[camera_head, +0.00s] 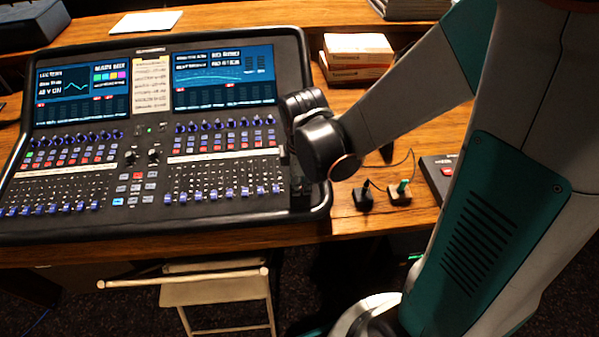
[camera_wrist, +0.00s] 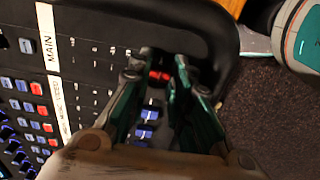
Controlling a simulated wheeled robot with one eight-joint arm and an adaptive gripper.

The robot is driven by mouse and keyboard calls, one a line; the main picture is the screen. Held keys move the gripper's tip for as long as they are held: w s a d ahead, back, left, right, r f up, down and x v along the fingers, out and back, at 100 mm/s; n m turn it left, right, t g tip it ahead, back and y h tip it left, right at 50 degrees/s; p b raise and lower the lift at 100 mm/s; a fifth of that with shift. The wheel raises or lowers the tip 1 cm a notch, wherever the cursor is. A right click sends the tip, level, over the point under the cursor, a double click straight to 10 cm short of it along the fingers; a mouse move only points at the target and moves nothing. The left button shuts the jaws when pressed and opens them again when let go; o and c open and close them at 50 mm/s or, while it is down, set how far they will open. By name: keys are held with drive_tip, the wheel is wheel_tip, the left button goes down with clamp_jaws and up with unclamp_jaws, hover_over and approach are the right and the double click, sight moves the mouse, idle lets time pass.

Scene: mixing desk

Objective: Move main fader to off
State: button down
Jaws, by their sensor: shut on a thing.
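The main fader has a red cap (camera_wrist: 158,76) in the wrist view, beside the white "MAIN" label strip (camera_wrist: 46,37). My gripper (camera_wrist: 160,68) has its two teal fingers closed on either side of this red cap. The cap sits near the console's front edge, roughly in line with the neighbouring blue fader caps (camera_wrist: 149,113). In the head view the mixing desk (camera_head: 318,75) fills the left half. My wrist is over its right front corner and hides the main fader and the fingertips.
Rows of blue faders (camera_head: 228,191) lie just left of my gripper. The desk's raised black rim is close on the right. Small switches (camera_head: 398,195) with cables, a black box with a red button (camera_head: 446,171) and stacked boxes (camera_head: 357,52) stand right of the desk. A folding chair (camera_head: 215,290) is in front.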

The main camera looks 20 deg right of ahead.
sight(303, 198)
drive_tip(key=c, duration=1.4)
unclamp_jaws()
drive_tip(key=shift+s+a, duration=0.1)
drive_tip(key=shift+s, duration=0.15)
drive_tip(key=shift+c, duration=0.2)
wheel_tip(303, 198, up, 12)
drive_tip(key=s, duration=0.1)
drive_tip(key=shift+a, duration=0.15)
drive_tip(key=shift+s, duration=0.1)
drive_tip(key=s+d+r+m+t, duration=0.1)
drive_tip(key=s+r+m+t, duration=0.4)
drive_tip(key=m, duration=1)
drive_tip(key=shift+s+d+t, duration=0.3)
drive_tip(key=shift+s+t, duration=0.2)
drive_tip(key=shift+s, duration=0.1)
